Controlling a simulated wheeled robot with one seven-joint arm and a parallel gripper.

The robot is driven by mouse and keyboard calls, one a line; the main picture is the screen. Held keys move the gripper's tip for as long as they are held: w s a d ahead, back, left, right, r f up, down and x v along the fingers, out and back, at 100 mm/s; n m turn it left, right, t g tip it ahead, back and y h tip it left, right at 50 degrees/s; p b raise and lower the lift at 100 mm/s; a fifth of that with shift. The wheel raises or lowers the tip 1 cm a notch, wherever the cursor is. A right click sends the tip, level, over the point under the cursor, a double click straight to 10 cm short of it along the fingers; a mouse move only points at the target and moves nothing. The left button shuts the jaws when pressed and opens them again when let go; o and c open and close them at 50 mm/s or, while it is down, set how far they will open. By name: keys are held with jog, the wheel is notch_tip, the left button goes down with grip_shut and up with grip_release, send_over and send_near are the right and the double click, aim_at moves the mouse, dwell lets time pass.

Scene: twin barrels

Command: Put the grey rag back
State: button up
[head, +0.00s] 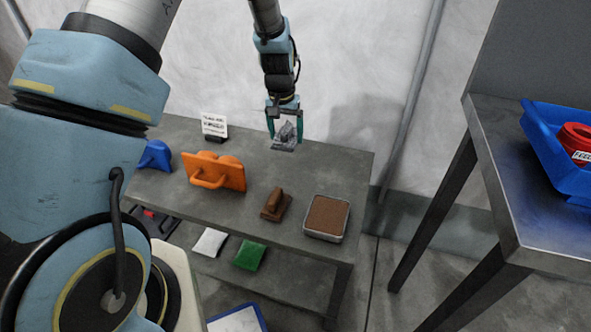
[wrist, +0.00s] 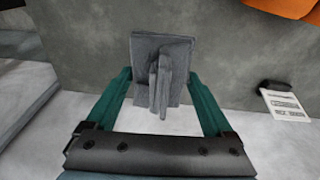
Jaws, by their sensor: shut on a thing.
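The grey rag (head: 286,135) is a folded grey piece with a raised ridge. My gripper (head: 285,127) is shut on it near the back of the grey table (head: 305,178). In the wrist view the rag (wrist: 172,58) sits between the fingertips of my gripper (wrist: 160,85), pinched at its raised ridge. I cannot tell for sure whether the rag touches the tabletop or hangs just above it.
On the table are an orange double-humped piece (head: 215,172), a brown block with a handle (head: 276,204), a metal tin with brown contents (head: 327,217), a blue piece (head: 155,155) and a sign card (head: 214,127). White (head: 209,242) and green (head: 249,255) packets lie on the lower shelf. A steel table (head: 545,215) stands right.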

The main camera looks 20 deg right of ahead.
jog(key=shift+s+d+f, duration=0.2)
jog(key=shift+s+d, duration=0.1)
jog(key=shift+d, duration=0.25)
jog(key=shift+s+d+f, duration=0.2)
jog(key=shift+s+d, duration=0.1)
jog(key=shift+d, duration=0.25)
send_over(296, 168)
jog(key=f, duration=0.5)
jog(key=shift+s+a+f, duration=0.15)
jog(key=shift+a, duration=0.05)
jog(key=shift+f, duration=2.05)
